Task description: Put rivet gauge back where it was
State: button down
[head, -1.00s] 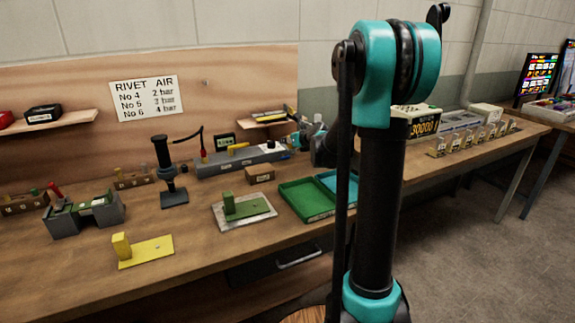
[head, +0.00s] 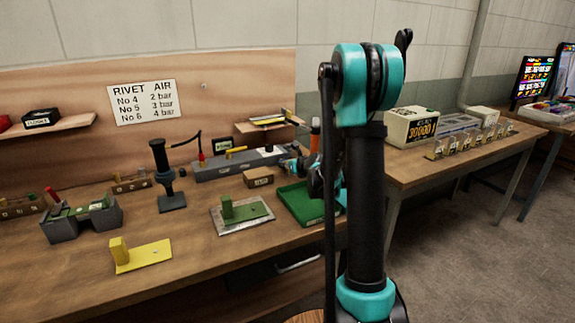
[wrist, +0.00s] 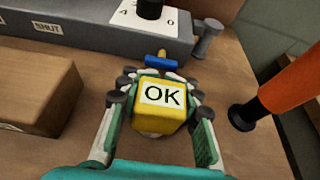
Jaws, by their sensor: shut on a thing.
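In the wrist view a yellow block marked OK (wrist: 158,108), probably the rivet gauge, sits between the fingers of my gripper (wrist: 153,100). The fingers are shut on its two sides, and its OK face is toward the camera. Its underside is hidden, so I cannot tell whether it touches the bench. In the head view my gripper (head: 308,172) is low over the back of the bench, right of the small brown box, largely behind my arm. The held block cannot be made out there.
A grey unit (wrist: 90,35) with a SHUT label and a blue-handled fitting (wrist: 158,62) lie beyond the gripper. A wooden block (wrist: 35,95) is left, an orange cylinder (wrist: 285,92) close right. A green tray (head: 300,208) and green plate (head: 243,210) stand nearer the bench front.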

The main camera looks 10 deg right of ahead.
jog(key=c, duration=1)
grip_release()
jog(key=shift+f, duration=0.1)
jog(key=shift+c, duration=0.2)
jog(key=v, duration=1.2)
